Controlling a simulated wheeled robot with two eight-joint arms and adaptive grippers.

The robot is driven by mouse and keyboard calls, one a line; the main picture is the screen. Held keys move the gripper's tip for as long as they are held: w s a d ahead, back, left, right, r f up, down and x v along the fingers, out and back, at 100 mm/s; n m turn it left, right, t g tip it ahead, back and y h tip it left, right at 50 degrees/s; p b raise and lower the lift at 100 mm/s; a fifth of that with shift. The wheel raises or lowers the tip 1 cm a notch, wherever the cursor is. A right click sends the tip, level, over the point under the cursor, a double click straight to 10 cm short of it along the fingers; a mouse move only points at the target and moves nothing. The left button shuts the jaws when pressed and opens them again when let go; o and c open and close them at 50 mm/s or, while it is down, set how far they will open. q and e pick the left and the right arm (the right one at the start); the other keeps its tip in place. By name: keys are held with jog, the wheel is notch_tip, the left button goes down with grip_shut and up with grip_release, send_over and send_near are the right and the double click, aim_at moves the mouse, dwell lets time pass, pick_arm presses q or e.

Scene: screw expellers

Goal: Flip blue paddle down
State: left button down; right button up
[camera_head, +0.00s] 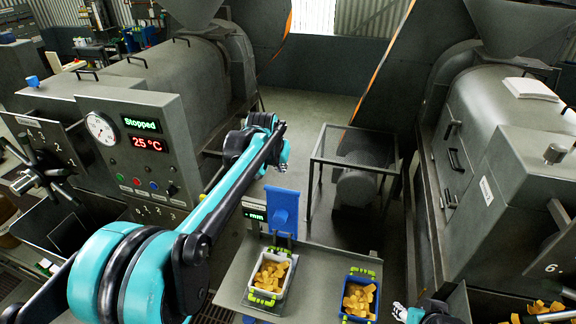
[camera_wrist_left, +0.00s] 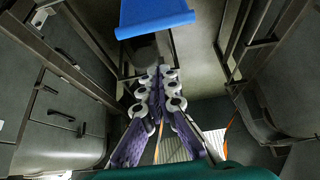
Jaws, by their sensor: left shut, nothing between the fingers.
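The blue paddle (camera_head: 285,209) stands raised on a small post at the back of the bench, beside a small display reading "mm". It also shows as a blue panel at the top of the left wrist view (camera_wrist_left: 157,14). My left gripper (camera_head: 282,167) is above and behind the paddle in the head view, apart from it. In the left wrist view its fingers (camera_wrist_left: 158,74) meet, shut and empty, with the paddle beyond the tips. My right gripper (camera_head: 400,311) is low at the bottom edge, partly cut off, and its jaw state is unclear.
A white bin (camera_head: 253,283) and a blue bin (camera_head: 345,297) of yellow pieces sit on the grey bench (camera_head: 238,272). A caged motor (camera_head: 356,188) stands behind. Large grey machines flank both sides; the left panel (camera_head: 165,125) reads "Stopped" and 25 °C.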

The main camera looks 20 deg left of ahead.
pick_arm(q)
jog(key=shift+w+r, duration=0.3)
jog(key=shift+w, duration=0.35)
pick_arm(e)
jog(key=shift+r, duration=0.5)
pick_arm(q)
jog(key=shift+a, duration=0.1)
jog(key=p+x, duration=0.2)
jog(key=x, duration=0.8)
jog(key=s, duration=0.4)
jog(key=shift+s+f+p, duration=0.15)
jog(key=shift+f+p, duration=0.1)
jog(key=shift+p, duration=0.05)
jog(key=shift+w+f, duration=0.15)
jog(key=shift+w, duration=0.05)
pick_arm(e)
notch_tip(320, 180, up, 2)
jog(key=shift+w+r, duration=0.1)
jog(key=shift+r, duration=0.05)
